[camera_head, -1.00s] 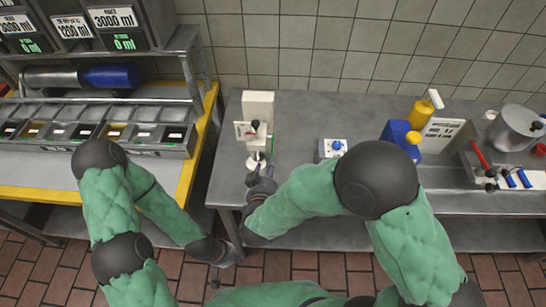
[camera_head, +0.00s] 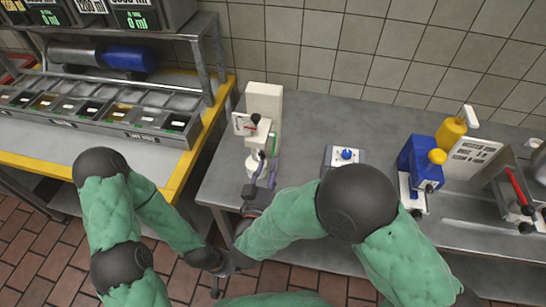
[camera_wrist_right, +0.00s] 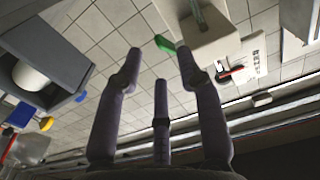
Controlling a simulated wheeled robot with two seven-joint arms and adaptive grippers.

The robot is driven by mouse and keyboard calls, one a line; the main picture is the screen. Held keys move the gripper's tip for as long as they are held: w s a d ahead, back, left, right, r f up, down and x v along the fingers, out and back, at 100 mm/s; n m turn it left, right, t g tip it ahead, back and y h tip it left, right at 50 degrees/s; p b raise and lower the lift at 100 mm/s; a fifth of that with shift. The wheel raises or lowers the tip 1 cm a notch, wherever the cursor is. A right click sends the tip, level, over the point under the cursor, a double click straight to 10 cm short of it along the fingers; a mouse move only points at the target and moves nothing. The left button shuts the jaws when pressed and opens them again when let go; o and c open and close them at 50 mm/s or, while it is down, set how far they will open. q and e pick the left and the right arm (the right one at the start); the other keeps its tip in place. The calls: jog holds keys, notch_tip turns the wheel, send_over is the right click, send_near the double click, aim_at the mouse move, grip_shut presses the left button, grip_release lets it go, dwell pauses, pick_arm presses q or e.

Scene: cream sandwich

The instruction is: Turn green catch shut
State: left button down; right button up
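The green catch (camera_head: 274,143) is a small strip on the right side of the white machine (camera_head: 264,102) on the grey counter. In the right wrist view the catch (camera_wrist_right: 165,45) shows ahead of my fingertips, between them, and the white machine (camera_wrist_right: 205,38) is just right of it. My right gripper (camera_head: 267,163) is in front of the machine, near the catch. Its purple fingers are spread apart with nothing between them in the right wrist view (camera_wrist_right: 160,65). I cannot tell whether any finger touches the catch. My left gripper (camera_head: 216,290) hangs low before the counter, small and dark.
A blue and yellow device (camera_head: 420,165) is farther right. A yellow-edged bench with a rack of bins (camera_head: 95,118) is at left. The counter between machine and knob box is clear.

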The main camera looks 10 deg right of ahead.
jog(key=shift+b+x, duration=0.45)
jog(key=shift+x, duration=2.2)
jog(key=shift+c, duration=0.3)
grip_shut()
